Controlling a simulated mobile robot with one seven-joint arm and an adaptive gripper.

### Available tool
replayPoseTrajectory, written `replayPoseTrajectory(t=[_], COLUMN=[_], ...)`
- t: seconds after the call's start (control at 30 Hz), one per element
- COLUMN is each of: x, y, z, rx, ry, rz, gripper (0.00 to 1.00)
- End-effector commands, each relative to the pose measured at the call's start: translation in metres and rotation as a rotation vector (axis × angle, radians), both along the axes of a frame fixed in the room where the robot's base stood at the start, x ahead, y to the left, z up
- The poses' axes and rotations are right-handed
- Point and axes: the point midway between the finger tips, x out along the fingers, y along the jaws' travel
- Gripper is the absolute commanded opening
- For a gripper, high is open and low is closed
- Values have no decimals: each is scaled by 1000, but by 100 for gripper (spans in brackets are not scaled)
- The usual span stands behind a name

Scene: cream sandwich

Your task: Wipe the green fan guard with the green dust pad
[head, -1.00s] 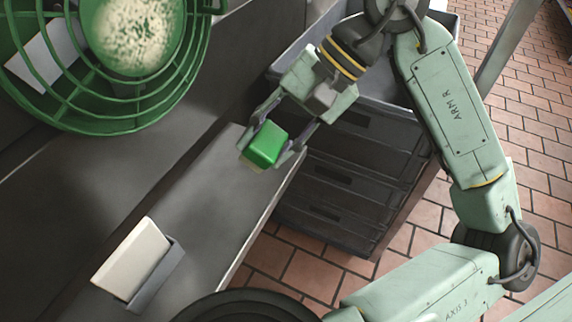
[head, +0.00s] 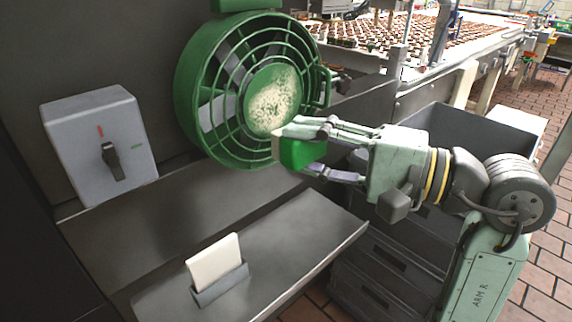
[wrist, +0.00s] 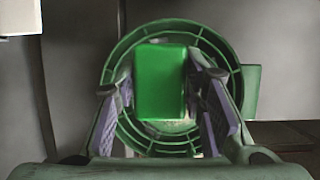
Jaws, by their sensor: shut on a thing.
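The green fan guard (head: 255,82) is a round wire cage on the wall, with a pale, speckled dust patch (head: 274,100) on its hub. My gripper (head: 303,151) is shut on the green dust pad (head: 305,155), a block with a pale face turned left toward the guard. The pad is in front of the guard's lower right part in the head view. I cannot tell whether it touches the guard. In the wrist view the pad (wrist: 160,82) is between both fingers and hides much of the hub; the guard's rim (wrist: 113,68) shows around it.
A grey switch box (head: 100,145) with a black knob is on the wall at the left. A white card stands in a grey holder (head: 220,284) on the shelf (head: 290,262) below. Dark crates (head: 385,262) stand below my arm. A conveyor (head: 400,40) is behind.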

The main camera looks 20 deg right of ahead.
Motion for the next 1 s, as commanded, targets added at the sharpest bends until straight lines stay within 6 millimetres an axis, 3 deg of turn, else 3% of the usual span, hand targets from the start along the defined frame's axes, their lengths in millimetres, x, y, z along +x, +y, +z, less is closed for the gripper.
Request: replayPoseTrajectory(t=[0.27,0.7,1.0], x=[3,43,55], y=[-7,8,12], z=[8,9,6], rx=[11,12,9], ry=[-30,-27,-28], rz=[-19,-17,-18], gripper=[15,15,15])
